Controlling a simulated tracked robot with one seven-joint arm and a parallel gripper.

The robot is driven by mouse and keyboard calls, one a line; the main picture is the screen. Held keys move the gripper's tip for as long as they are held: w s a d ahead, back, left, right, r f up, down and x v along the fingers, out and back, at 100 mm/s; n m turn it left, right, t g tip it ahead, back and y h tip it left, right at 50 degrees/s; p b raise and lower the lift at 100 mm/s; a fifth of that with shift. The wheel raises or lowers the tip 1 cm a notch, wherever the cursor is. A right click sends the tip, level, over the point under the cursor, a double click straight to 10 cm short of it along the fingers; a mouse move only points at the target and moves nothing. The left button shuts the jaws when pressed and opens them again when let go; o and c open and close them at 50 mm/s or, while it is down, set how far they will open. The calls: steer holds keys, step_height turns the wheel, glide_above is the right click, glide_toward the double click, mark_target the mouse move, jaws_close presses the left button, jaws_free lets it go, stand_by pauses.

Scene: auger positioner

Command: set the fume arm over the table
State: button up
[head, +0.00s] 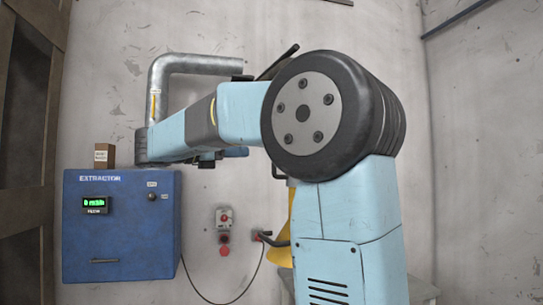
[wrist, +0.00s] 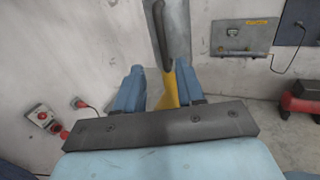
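My gripper (wrist: 160,80) shows in the wrist view with its two blue fingers apart. A yellow part (wrist: 168,88), apparently of the fume arm, shows between and beyond the fingers; I cannot tell whether they touch it. A dark rounded bar (wrist: 158,30) and a grey surface rise above it. In the head view a yellow piece (head: 281,245) shows behind my arm, mostly hidden by it. Part of a grey table-like surface (head: 422,290) shows at the lower right.
A blue extractor box (head: 125,235) with a lit green display is on the left, a silver duct (head: 195,64) above it. A small brown box (head: 104,154) sits on top. A red switch (head: 224,217) and a plugged cable are on the wall. A red object (wrist: 300,106) stands on the floor.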

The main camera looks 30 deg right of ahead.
glide_above(274, 171)
steer(key=shift+w+d, duration=0.3)
steer(key=shift+w, duration=0.15)
steer(key=shift+c, duration=0.2)
jaws_close()
stand_by(0.3)
